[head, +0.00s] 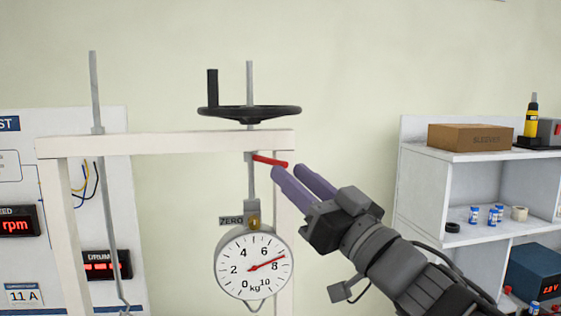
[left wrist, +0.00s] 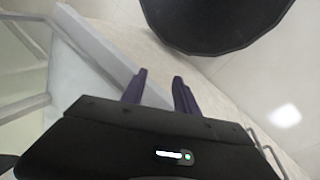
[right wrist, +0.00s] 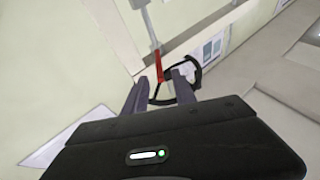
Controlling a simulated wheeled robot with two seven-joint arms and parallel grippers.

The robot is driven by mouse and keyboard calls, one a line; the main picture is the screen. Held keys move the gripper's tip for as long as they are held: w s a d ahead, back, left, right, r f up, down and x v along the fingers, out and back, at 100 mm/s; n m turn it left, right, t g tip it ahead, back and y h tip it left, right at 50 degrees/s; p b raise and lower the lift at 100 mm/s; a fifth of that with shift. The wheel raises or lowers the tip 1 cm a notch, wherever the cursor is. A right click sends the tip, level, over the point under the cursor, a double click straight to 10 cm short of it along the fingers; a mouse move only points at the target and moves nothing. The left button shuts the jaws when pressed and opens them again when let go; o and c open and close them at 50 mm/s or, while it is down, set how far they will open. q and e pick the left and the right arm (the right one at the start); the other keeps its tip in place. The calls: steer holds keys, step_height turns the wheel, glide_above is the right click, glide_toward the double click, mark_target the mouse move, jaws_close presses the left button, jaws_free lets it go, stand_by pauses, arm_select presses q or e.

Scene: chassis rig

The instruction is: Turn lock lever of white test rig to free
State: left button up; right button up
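The white test rig (head: 170,144) is a frame with a black handwheel (head: 250,112) on top. A red lock lever (head: 270,160) sticks out to the right from the rod under the crossbar, tilting slightly down. My right gripper (head: 298,176) is just right of the lever's tip, its purple fingers pointing up and left. In the right wrist view the red lever (right wrist: 159,68) shows just beyond and between the fingertips (right wrist: 160,88), which are apart with nothing between them. My left gripper (left wrist: 160,82) is open and empty, shown only in the left wrist view.
A round dial scale (head: 253,262) hangs below the lever, its red needle between 6 and 8. A white shelf (head: 420,185) with a cardboard box (head: 470,137) stands at the right. A panel with red displays (head: 108,264) is behind the rig at the left.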

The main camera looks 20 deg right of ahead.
mark_target(269, 161)
steer(key=x, duration=0.4)
steer(key=shift+w+p, duration=0.1)
steer(key=shift+p, duration=0.25)
steer(key=shift+c, duration=0.5)
jaws_close()
stand_by(0.6)
